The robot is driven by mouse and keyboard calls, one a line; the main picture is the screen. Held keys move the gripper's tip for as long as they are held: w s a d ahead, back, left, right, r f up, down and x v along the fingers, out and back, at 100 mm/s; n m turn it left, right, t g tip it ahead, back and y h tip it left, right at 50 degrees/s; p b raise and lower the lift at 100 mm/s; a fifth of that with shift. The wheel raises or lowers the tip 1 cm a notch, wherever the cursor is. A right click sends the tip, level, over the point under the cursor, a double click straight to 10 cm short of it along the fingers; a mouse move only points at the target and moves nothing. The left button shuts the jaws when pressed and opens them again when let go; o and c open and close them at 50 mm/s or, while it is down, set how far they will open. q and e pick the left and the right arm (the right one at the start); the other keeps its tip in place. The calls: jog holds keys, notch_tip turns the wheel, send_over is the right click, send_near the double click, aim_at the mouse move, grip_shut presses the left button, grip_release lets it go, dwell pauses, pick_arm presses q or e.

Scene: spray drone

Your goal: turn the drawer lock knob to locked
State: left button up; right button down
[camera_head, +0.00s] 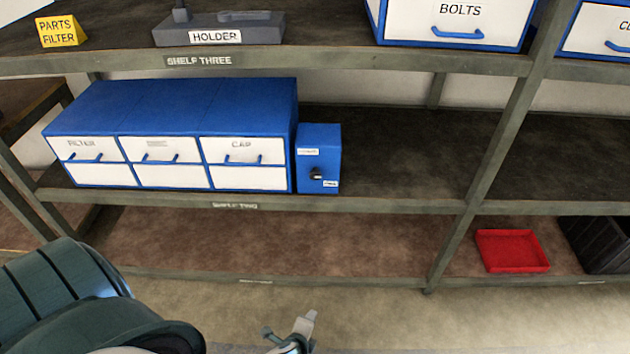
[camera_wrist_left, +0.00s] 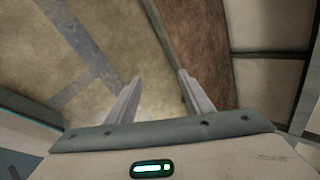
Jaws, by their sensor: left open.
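The dark lock knob (camera_head: 316,173) sits on the front of a small blue lock box (camera_head: 327,135) on the middle shelf. Small white labels are above and below the knob, too small to read, and I cannot tell which way it is turned. The blue drawer unit (camera_head: 190,100) with white fronts stands directly left of the box. My left gripper (camera_head: 289,326) is open and empty, well below and in front of the shelf, apart from the knob. Its fingers also show in the left wrist view (camera_wrist_left: 160,77). My right gripper is not in view.
The shelf to the right of the lock box is bare. A red tray (camera_head: 512,251) and a dark crate (camera_head: 598,244) are on the lower shelf at right. A grey holder (camera_head: 220,28), a yellow parts filter sign (camera_head: 60,30) and a bolts drawer (camera_head: 455,25) are on the upper shelf.

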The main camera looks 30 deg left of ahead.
aim_at(315, 176)
pick_arm(q)
jog(key=w+a+r+m+t+y, duration=0.2)
jog(key=w+r+m, duration=0.2)
jog(key=r, duration=0.6)
jog(key=w+a+r+m+t+y, duration=0.2)
jog(key=w+r+m+t, duration=0.1)
jog(key=r, duration=0.7)
jog(key=w+a+r+m+t+y, duration=0.2)
jog(key=w+r+m, duration=0.3)
jog(key=r, duration=0.5)
jog(key=shift+a+r+m+y, duration=0.25)
jog(key=shift+m+y, duration=0.25)
jog(key=shift+m, duration=0.5)
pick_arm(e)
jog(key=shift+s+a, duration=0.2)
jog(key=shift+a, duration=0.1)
pick_arm(q)
jog(key=shift+w, duration=0.2)
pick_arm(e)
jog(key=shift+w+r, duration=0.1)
